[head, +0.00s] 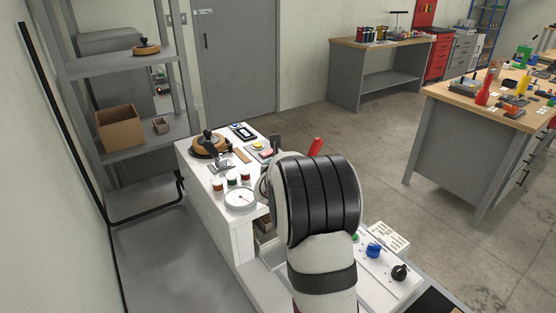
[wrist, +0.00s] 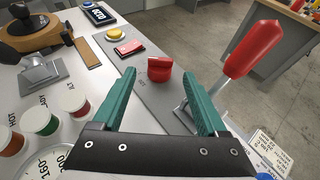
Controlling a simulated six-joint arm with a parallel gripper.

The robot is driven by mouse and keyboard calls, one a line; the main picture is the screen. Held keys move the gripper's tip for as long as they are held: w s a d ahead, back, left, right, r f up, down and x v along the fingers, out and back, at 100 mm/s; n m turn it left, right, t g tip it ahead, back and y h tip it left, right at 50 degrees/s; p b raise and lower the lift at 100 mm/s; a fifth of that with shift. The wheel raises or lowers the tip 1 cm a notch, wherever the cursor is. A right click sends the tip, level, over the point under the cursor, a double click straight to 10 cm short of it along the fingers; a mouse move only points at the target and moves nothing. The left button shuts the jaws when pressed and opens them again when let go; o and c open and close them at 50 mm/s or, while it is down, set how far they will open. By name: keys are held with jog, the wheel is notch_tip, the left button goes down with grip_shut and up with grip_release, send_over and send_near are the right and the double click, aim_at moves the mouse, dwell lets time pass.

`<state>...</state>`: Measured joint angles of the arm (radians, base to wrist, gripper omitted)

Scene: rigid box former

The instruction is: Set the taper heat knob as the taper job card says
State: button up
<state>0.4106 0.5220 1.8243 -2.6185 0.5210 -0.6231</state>
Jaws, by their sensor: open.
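My gripper (wrist: 160,80) is open and empty in the wrist view, its two teal fingers apart. A red knob (wrist: 160,70) on a grey plate shows between and beyond the fingertips; I cannot tell whether they touch it. In the head view my gripper is hidden behind my arm. A blue knob (head: 374,250) and a black knob (head: 400,271) sit on the white panel right of my arm. A white card with printed lines (head: 389,236) stands behind them; its text is too small to read. I cannot tell which knob is the taper heat knob.
A red-handled lever (wrist: 252,50) rises right of the gripper. A round gauge (head: 240,198), several coloured indicators, a yellow button (wrist: 115,33) and a small display (wrist: 98,14) are on the white machine. A grey shelf (head: 140,62) stands at left.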

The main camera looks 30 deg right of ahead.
jog(key=x, duration=0.4)
grip_shut()
dwell(0.4)
